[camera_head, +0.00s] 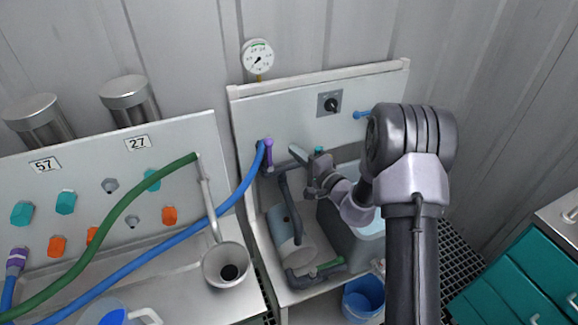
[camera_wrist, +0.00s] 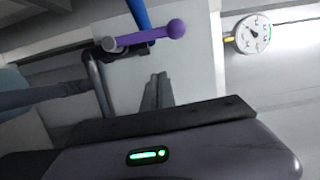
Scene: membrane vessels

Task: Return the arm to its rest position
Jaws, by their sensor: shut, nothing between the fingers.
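My arm reaches in from the lower right in the head view and bends back toward the right-hand panel. My gripper (camera_head: 297,153) is in front of that panel, a little right of the purple valve handle (camera_head: 267,153). In the wrist view, my gripper (camera_wrist: 158,76) shows its two fingers close together with nothing between them. The purple handle (camera_wrist: 150,36) is beyond the fingertips there, apart from them as far as I can tell. The exact gap to the panel cannot be told.
A blue hose (camera_head: 180,237) meets the panel near the purple handle. A pressure gauge (camera_head: 258,58) stands above the panel. A grey tank (camera_head: 345,232) and a white cylinder (camera_head: 287,232) sit below my gripper. A blue bucket (camera_head: 363,299) and teal drawers (camera_head: 525,277) are lower right.

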